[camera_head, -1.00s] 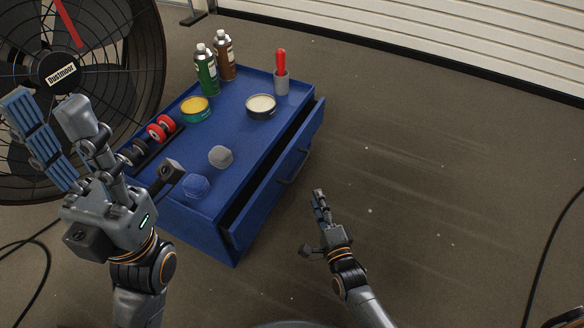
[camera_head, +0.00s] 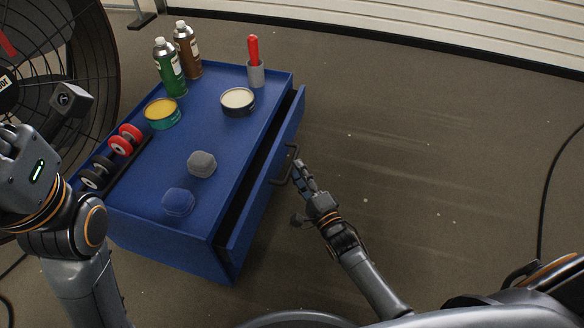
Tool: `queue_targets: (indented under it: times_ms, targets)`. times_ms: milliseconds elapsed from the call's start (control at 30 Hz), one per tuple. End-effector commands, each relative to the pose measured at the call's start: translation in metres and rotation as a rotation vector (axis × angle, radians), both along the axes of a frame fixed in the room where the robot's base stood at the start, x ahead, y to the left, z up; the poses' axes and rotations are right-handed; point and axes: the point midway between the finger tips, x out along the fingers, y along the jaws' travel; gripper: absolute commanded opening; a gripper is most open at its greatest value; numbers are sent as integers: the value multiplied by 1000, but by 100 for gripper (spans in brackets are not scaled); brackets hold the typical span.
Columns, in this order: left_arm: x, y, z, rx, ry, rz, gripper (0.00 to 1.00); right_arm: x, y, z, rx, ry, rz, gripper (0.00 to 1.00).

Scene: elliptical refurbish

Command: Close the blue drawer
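The blue drawer (camera_head: 266,178) stands partly pulled out of the right side of the low blue cabinet (camera_head: 225,150), with a dark gap behind its front panel. Its dark bar handle (camera_head: 287,168) faces right. My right gripper (camera_head: 303,177) is beside the handle, its fingers pointing up toward it. I cannot tell whether the fingers touch the handle or how far they are closed. My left gripper (camera_head: 40,135) is at the left edge, left of the cabinet, and its fingers are largely out of the picture.
On the cabinet top stand a green spray can (camera_head: 170,70), a brown spray can (camera_head: 187,52), two tins, a red-handled tool in a grey cup (camera_head: 256,73), and grey and blue lumps. A large fan (camera_head: 75,50) stands at left.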

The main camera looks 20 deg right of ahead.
Motion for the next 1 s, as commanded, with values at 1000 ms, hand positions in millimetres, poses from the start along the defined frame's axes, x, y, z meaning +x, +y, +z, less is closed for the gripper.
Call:
queue_targets:
  times_ms: [1000]
  targets:
    - [-13,-2,7,5,-60,3,40,38,8,5,0,1,0,0]
